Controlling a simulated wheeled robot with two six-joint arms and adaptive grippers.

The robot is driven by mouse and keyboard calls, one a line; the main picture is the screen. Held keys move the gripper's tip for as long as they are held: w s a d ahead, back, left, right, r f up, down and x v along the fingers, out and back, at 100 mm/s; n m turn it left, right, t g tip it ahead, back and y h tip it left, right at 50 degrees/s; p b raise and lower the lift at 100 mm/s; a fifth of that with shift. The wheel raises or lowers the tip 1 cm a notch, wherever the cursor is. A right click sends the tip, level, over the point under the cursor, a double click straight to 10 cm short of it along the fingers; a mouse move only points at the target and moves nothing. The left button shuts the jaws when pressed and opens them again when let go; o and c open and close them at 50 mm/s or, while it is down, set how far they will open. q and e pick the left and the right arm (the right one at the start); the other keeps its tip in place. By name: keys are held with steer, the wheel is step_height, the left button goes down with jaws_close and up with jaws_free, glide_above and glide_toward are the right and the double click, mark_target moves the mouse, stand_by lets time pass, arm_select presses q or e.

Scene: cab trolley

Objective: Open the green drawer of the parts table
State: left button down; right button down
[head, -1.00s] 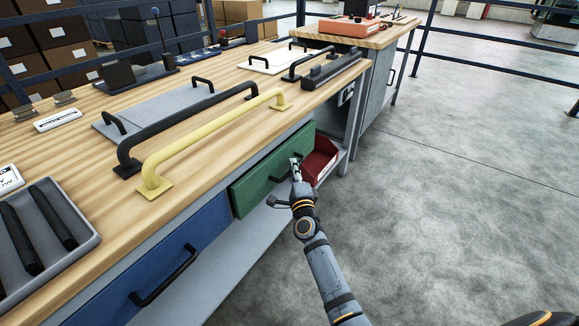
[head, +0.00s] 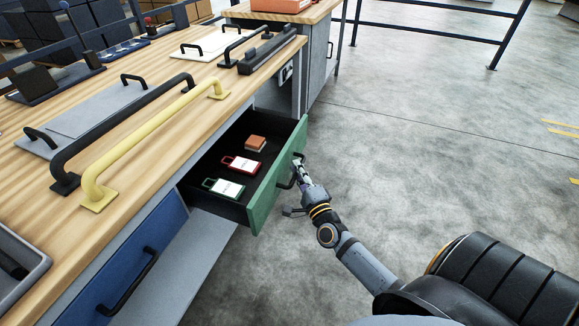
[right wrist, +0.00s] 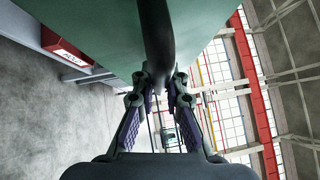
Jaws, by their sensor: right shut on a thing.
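The green drawer (head: 279,178) of the parts table (head: 150,150) stands pulled out toward the right in the head view, its dark inside showing. In it lie a green-framed tag (head: 224,187), a red-framed tag (head: 241,164) and a small orange-brown block (head: 255,143). My right gripper (head: 297,174) is at the drawer's front, shut on its black handle (right wrist: 157,40). In the right wrist view the fingers (right wrist: 159,85) close around that handle below the green front (right wrist: 95,30). My left gripper is not in view.
A blue drawer (head: 130,260) with a black handle is shut, left of the green one. Yellow (head: 150,145) and black bar handles lie on the tabletop. A red bin (right wrist: 62,42) shows in the right wrist view. The floor to the right is clear.

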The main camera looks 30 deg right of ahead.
steer(key=shift+s+d+f, duration=0.1)
steer(key=shift+s+d, duration=0.1)
steer(key=shift+s, duration=0.1)
steer(key=c, duration=1.4)
jaws_free()
steer(key=shift+o, duration=0.2)
steer(key=s+a+f, duration=0.1)
steer(key=s, duration=1)
steer(key=shift+s+a+f, duration=0.25)
steer(key=shift+s+a, duration=0.05)
steer(key=shift+s, duration=0.1)
